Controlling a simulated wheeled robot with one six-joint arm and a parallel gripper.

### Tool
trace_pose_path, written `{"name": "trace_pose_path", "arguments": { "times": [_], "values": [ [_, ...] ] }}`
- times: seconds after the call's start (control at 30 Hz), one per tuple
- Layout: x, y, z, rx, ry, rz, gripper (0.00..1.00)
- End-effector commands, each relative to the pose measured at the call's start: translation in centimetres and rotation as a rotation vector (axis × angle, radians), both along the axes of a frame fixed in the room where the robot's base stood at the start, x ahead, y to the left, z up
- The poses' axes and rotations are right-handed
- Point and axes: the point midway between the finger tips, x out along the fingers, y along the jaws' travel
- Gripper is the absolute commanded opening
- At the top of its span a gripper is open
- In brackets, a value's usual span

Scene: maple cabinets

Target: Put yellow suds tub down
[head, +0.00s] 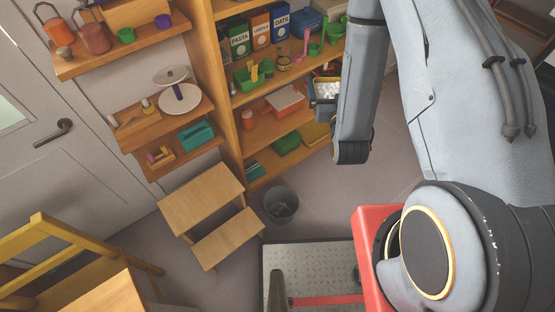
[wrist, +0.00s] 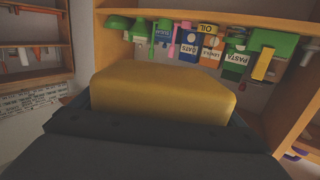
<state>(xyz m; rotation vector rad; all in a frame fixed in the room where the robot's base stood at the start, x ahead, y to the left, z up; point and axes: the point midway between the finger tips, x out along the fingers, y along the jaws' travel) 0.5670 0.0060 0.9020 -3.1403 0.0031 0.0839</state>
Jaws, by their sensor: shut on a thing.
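The yellow suds tub (wrist: 163,92) fills the middle of the wrist view, close to the camera. My gripper (wrist: 160,128) is shut on it, with its dark body across the bottom of that view. In the head view, my arm hides most of the gripper. A small part with dark blue edges, a yellow strip and white contents shows left of my forearm, in front of the shelves; it looks like the held tub (head: 326,90). The tub's underside and its gap to any shelf cannot be told.
A wooden shelf unit (head: 222,60) holds boxes, green utensils and bins. Wall shelves (head: 135,45) with lanterns and a turntable are at left. A step stool (head: 200,200) and a grey bin (head: 280,204) stand on the floor. Open floor lies right of the bin.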

Motion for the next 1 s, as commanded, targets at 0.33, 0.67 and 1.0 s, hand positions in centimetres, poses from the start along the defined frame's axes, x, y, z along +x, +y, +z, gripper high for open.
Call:
{"name": "trace_pose_path", "arguments": {
  "times": [0.33,0.67,1.0],
  "values": [
    [2.3,1.4,-9.4,0.0,0.015,-0.025,0.58],
    [4.1,2.8,-17.6,-0.001,0.026,-0.051,0.58],
    [5.7,4.3,-26.0,-0.001,0.035,-0.077,0.58]
  ]
}}
